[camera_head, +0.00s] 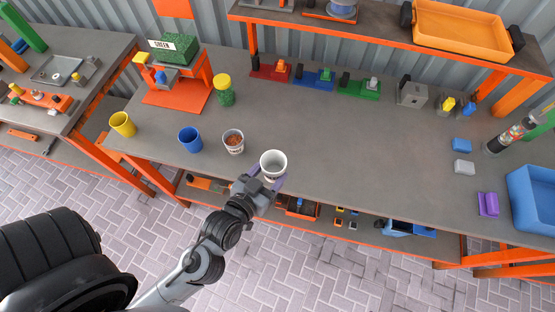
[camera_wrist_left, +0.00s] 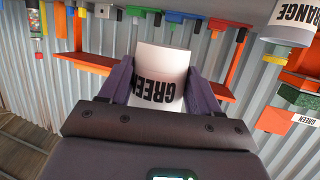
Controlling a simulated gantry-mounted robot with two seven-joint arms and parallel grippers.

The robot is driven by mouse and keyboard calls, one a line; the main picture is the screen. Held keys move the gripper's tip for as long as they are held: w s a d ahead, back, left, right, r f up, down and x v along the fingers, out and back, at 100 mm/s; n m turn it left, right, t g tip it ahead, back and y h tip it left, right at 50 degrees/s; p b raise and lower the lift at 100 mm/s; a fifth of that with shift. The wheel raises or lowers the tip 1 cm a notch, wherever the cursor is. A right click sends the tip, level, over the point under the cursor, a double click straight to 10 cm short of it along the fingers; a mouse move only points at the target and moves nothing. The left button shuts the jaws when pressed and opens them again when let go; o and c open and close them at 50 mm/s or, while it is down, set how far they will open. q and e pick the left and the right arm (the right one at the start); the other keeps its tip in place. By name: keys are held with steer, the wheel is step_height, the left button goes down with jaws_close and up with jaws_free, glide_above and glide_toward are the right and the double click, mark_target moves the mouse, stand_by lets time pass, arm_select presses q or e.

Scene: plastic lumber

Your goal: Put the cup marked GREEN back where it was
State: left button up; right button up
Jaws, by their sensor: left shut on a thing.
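A white cup marked GREEN (camera_wrist_left: 160,62) is between the purple fingers of my left gripper (camera_wrist_left: 162,82), which is shut on it. In the head view this white cup (camera_head: 273,160) is at the front edge of the bench, with its open mouth up and its inside looking empty. My left gripper (camera_head: 266,182) reaches it from the front. I cannot tell whether the cup touches the bench. A second white cup (camera_head: 233,147), holding brown-orange bits, stands to its left; in the left wrist view it reads ORANGE (camera_wrist_left: 291,36). My right gripper is not in view.
A blue cup (camera_head: 190,139) and a yellow cup (camera_head: 122,124) stand farther left. A yellow-lidded jar of green bits (camera_head: 225,96) stands behind them, near an orange stand with a GREEN hopper (camera_head: 174,50). The bench middle (camera_head: 330,135) is clear. A blue tub (camera_head: 533,200) is far right.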

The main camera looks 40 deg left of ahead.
arm_select(q)
steer(key=w+a+f, duration=0.2)
steer(key=w, duration=0.1)
steer(key=w+a+f+b, duration=0.1)
steer(key=w+a+f, duration=0.4)
steer(key=shift+w+b, duration=0.3)
steer(key=shift+b, duration=0.1)
steer(key=shift+f+b, duration=0.45)
steer(key=shift+f, duration=1.55)
steer(key=o, duration=1.3)
steer(key=shift+f, duration=0.15)
